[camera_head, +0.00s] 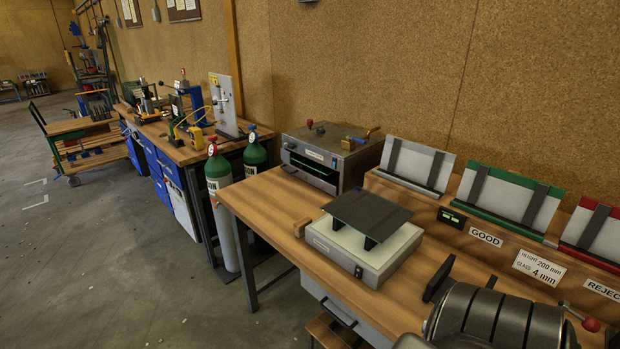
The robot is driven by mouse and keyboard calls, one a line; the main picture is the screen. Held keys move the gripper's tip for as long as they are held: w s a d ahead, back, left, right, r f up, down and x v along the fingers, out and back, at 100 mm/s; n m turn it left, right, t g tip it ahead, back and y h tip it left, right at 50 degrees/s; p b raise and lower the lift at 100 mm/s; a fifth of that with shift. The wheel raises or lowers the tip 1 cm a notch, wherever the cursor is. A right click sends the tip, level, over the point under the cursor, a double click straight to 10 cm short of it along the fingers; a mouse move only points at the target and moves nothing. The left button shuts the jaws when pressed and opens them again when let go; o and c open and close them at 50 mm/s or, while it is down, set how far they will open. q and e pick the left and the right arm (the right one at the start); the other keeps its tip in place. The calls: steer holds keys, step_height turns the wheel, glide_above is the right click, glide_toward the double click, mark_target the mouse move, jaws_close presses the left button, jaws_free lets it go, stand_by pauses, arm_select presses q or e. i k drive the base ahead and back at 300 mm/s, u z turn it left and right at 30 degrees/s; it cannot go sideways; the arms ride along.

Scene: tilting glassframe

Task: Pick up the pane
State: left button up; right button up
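The pane is a thin dark, nearly square sheet (369,211). It lies almost flat, slightly tilted, on dark supports on top of a light grey box-shaped device (345,262) on the wooden bench. A dark slot or block shows under its near edge. Nothing touches the pane from above.
A grey machine with a slot (328,157) stands behind the pane. Sloped racks for good (418,165) and reject (598,233) line the back right. A red-knobbed lever (590,323) is at lower right. Green gas cylinders (218,170) stand left of the bench. Bare wood (265,205) lies left of the device.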

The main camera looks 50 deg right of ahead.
mark_target(376, 217)
steer(key=i, duration=2.15)
steer(key=z, duration=2.95)
